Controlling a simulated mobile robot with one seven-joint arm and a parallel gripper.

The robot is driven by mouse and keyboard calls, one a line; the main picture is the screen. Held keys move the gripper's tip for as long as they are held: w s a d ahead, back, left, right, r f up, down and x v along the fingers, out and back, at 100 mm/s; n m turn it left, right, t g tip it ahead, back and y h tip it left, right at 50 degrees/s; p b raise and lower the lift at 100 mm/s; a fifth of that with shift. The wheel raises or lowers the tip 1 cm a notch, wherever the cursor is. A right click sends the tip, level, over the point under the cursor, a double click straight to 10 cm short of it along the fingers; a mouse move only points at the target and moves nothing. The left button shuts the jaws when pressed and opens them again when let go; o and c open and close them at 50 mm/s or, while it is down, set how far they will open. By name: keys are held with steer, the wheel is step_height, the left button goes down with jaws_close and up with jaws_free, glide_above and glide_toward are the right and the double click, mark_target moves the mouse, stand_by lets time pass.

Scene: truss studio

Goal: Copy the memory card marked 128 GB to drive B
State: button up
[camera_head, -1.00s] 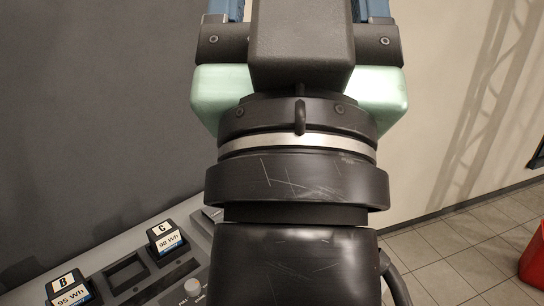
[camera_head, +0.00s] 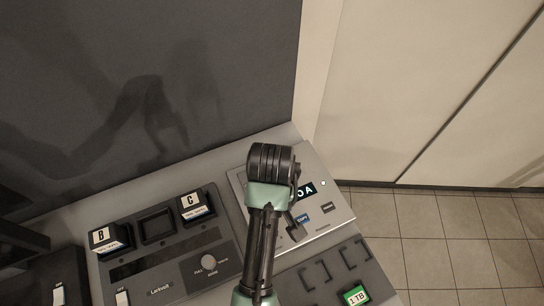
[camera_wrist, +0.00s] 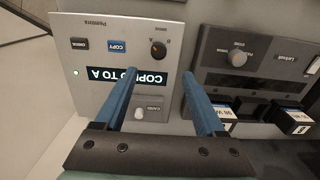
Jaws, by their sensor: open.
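My gripper (camera_wrist: 160,78) is open and empty, its two blue fingers over the copier panel (camera_wrist: 95,30) in the wrist view. The panel's lit display (camera_wrist: 126,76) is partly covered by one finger; I read "COP… TO A". A black rotary knob (camera_wrist: 158,50) lies just beyond the fingertips, with the blue COPY button (camera_wrist: 117,47) beside it. A small pale piece (camera_wrist: 138,114) shows at the spot labelled CARD; I cannot tell if it is a card. In the head view a green card marked 1 TB (camera_head: 355,296) sits in a holder. No 128 GB marking is readable.
Left of the copier is a charger panel (camera_head: 165,265) with batteries B (camera_head: 108,238) and C (camera_head: 195,207) and an empty bay (camera_head: 157,227) between. Empty bracket-marked card places (camera_head: 317,274) lie beside the green card. Tiled floor (camera_head: 450,240) is free at the right.

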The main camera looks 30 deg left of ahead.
step_height(320, 180, down, 12)
steer(key=shift+w+r+p, duration=0.1)
steer(key=shift+p, duration=0.45)
jaws_close()
